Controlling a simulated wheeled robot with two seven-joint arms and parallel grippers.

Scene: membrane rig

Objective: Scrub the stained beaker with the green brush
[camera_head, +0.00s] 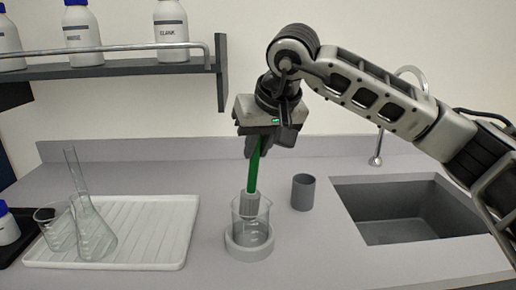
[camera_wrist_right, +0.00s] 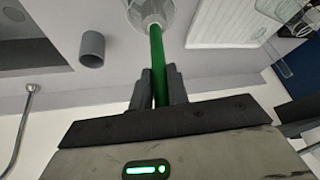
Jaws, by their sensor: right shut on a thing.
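The green brush (camera_head: 254,165) is upright, its green handle between the fingers of my right gripper (camera_head: 262,148). The gripper is shut on the handle, and the handle also shows between the fingers in the right wrist view (camera_wrist_right: 157,50). The brush's grey head reaches into the mouth of a clear glass beaker (camera_head: 264,224). This beaker stands in a round pale holder (camera_head: 249,250) on the counter. I cannot make out a stain on it. My left gripper is not in view.
A white ribbed tray (camera_head: 150,255) at left carries a flask (camera_head: 95,235) and another glass beaker (camera_head: 52,230). A grey cup (camera_head: 303,192) stands right of the holder, near the sink (camera_head: 405,215). A shelf (camera_head: 130,66) with white bottles hangs above.

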